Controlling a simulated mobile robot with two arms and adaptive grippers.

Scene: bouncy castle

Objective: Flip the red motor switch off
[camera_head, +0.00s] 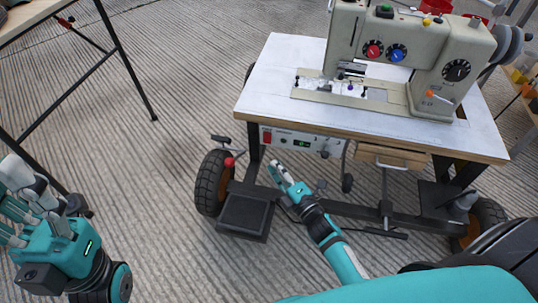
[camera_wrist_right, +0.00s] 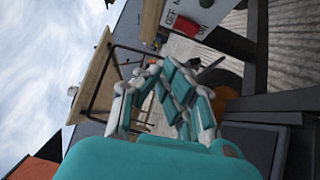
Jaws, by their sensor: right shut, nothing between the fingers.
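The red motor switch (camera_head: 266,137) is on a light control panel (camera_head: 298,142) under the front edge of the sewing table. In the right wrist view the red switch (camera_wrist_right: 187,26) is near the top, beside dark lettering. My right gripper (camera_head: 279,174) is shut and empty, below the panel and apart from the switch. Its fingers (camera_wrist_right: 170,95) are bunched in the wrist view. My left gripper (camera_head: 25,205) is at the lower left, far from the switch; its fingers overlap, so its opening is unclear.
A sewing machine (camera_head: 410,55) stands on the wheeled table (camera_head: 285,75). A red knob on a lever (camera_head: 229,162) sticks out left of the panel, above a wheel (camera_head: 212,183).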

